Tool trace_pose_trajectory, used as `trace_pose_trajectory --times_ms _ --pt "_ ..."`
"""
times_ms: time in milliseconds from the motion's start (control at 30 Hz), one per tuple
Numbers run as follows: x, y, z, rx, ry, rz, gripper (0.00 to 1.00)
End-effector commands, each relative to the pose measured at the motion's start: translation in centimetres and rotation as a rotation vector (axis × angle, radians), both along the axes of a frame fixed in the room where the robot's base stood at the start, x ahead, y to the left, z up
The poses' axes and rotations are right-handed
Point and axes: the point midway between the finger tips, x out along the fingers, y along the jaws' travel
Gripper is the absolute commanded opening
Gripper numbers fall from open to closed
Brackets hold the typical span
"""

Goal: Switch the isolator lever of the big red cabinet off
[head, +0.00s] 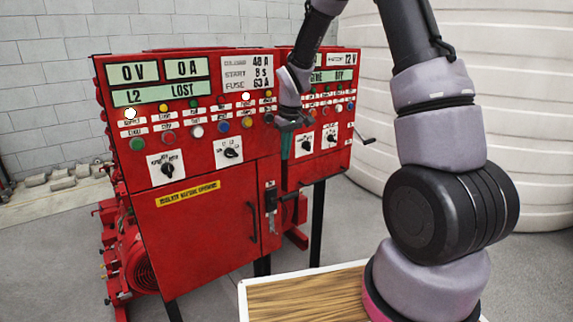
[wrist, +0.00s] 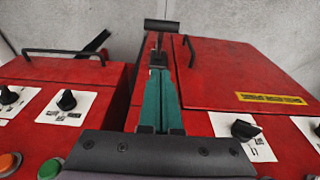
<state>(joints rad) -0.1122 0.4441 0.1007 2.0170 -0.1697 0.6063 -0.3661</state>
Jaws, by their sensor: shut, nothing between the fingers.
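The big red cabinet (head: 210,215) stands left of centre in the head view, with "0 V", "0 A" and "L2 LOST" on its displays. Its isolator lever (head: 271,197) is on the narrow front strip right of the door. In the wrist view the cabinet (wrist: 240,70) fills the right, and the lever's dark crossbar (wrist: 160,25) shows beyond the fingertips. My gripper (head: 286,154) has green fingers pointing down, above the lever and apart from it. In the wrist view my gripper (wrist: 158,72) is shut and empty. The fingers partly cover the lever's base there.
A smaller red cabinet (head: 325,150) adjoins on the right, with a crank handle (head: 364,140) at its side. Rotary knobs (head: 232,153) project near my gripper. A door handle (head: 252,222) is left of the lever. A large pale tank (head: 500,60) stands behind.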

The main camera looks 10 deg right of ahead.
Motion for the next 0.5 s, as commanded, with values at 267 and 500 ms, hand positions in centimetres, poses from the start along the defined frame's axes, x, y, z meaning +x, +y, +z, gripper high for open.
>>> trace_pose_trajectory --times_ms 267,500 --pt "0.7 0.4 -5.9 0.000 0.005 0.001 0.00" --pt "0.2 0.1 -9.9 -0.001 0.004 0.000 0.00"
